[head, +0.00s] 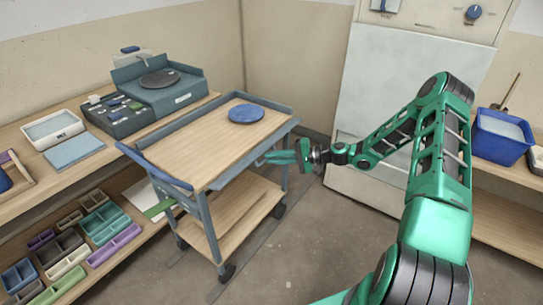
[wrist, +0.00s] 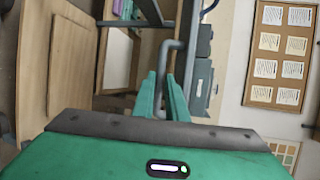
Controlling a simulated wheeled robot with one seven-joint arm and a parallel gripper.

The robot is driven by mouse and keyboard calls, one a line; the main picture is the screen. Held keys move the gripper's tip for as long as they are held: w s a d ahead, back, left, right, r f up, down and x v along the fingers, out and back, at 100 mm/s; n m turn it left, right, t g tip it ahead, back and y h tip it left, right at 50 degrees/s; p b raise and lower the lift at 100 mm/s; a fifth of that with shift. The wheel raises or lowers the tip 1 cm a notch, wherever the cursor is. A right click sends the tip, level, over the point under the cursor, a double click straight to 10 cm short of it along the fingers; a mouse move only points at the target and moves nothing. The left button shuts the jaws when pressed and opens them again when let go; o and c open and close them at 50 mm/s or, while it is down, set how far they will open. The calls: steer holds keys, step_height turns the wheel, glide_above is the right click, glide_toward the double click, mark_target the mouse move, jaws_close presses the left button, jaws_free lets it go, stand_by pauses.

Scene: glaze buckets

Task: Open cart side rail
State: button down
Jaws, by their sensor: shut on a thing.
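The cart (head: 205,150) has a wooden top with blue-grey rails around its left, back and right edges. Its near long edge shows no raised rail in the head view. My gripper (head: 272,157) is at the cart's near side, toward its right end, just below the top. In the wrist view my gripper (wrist: 165,95) has its two green fingers closed around a grey bent bar (wrist: 172,55), which looks like a rail handle. How the bar joins the cart is hard to make out, and its gripped part is partly hidden by the fingers.
A blue round plate (head: 246,114) lies on the cart top. A bench with a grey-blue wheel unit (head: 158,92) stands behind left, with several small trays below. A large pale cabinet (head: 405,90) and a blue bucket (head: 500,135) are right. Floor in front is clear.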

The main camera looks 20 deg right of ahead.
steer(key=shift+w+a+f+n+t+y, duration=0.1)
steer(key=shift+f+n+t+y, duration=0.4)
steer(key=shift+f+y, duration=0.4)
steer(key=shift+w+f+n+t+y, duration=0.1)
steer(key=shift+f+n+t+y, duration=0.3)
steer(key=shift+f+t+y, duration=0.35)
steer(key=shift+y, duration=0.25)
steer(key=c, duration=2)
jaws_free()
steer(key=shift+c, duration=0.2)
steer(key=v, duration=1)
steer(key=shift+d, duration=0.35)
steer(key=shift+s+f, duration=0.1)
